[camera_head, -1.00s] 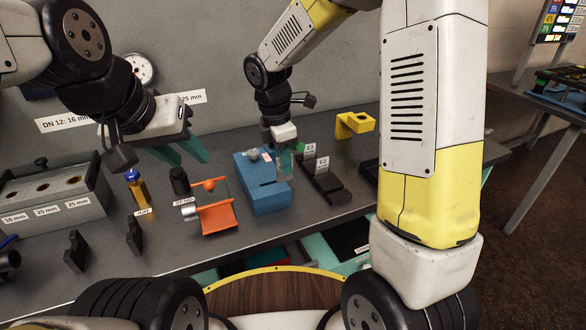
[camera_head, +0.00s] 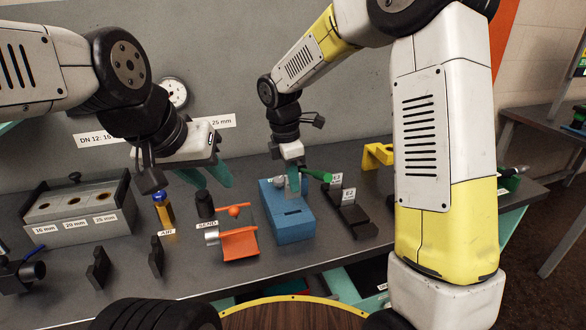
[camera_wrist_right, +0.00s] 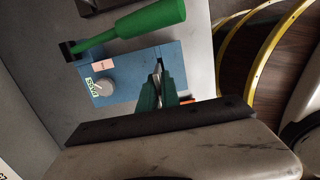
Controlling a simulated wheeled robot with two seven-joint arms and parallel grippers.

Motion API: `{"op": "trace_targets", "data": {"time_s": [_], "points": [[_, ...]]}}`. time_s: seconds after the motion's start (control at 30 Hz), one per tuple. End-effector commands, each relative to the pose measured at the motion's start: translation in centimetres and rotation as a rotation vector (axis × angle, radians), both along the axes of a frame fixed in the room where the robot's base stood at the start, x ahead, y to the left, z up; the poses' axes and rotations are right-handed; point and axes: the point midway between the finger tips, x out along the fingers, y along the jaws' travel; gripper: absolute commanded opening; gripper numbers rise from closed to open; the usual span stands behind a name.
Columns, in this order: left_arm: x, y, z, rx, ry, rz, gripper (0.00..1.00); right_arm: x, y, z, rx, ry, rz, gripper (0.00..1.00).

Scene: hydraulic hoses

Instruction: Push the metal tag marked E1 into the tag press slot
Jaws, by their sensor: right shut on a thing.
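The tag press is a blue block (camera_head: 290,222) on the bench with a dark slot in its top. My right gripper (camera_head: 293,190) is over its back part, pointing down. In the right wrist view the green fingers (camera_wrist_right: 158,88) are shut on a thin grey metal tag (camera_wrist_right: 158,70), whose edge is close to the slot line. Its mark cannot be read, and I cannot tell how far it is in. A green handle (camera_wrist_right: 150,17) lies across beyond the block, near a grey knob (camera_wrist_right: 103,87). My left gripper (camera_head: 208,178) is open and empty above the bench.
A black rack (camera_head: 352,218) with upright white tags, one reading E2, stands right of the press. An orange tray (camera_head: 240,244) is close on the left. A yellow bracket (camera_head: 378,155) stands behind. A grey block with holes (camera_head: 80,207) is at far left.

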Motion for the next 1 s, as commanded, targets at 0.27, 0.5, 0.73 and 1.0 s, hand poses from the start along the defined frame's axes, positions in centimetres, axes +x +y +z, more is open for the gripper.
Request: {"op": "trace_targets", "data": {"time_s": [0.27, 0.5, 0.73, 1.0], "points": [[0.0, 0.0, 0.0, 0.0, 0.0, 0.0, 0.36, 0.0, 0.0, -2.6, -0.001, 0.001, 0.0, 0.0], [0.0, 0.0, 0.0, 0.0, 0.0, 0.0, 0.36, 0.0, 0.0, -3.7, 0.0, 0.001, 0.0, 0.0], [0.0, 0.0, 0.0, 0.0, 0.0, 0.0, 0.36, 0.0, 0.0, -3.8, 0.0, 0.001, 0.0, 0.0], [0.0, 0.0, 0.0, 0.0, 0.0, 0.0, 0.36, 0.0, 0.0, -3.8, 0.0, 0.0, 0.001, 0.0]]}}
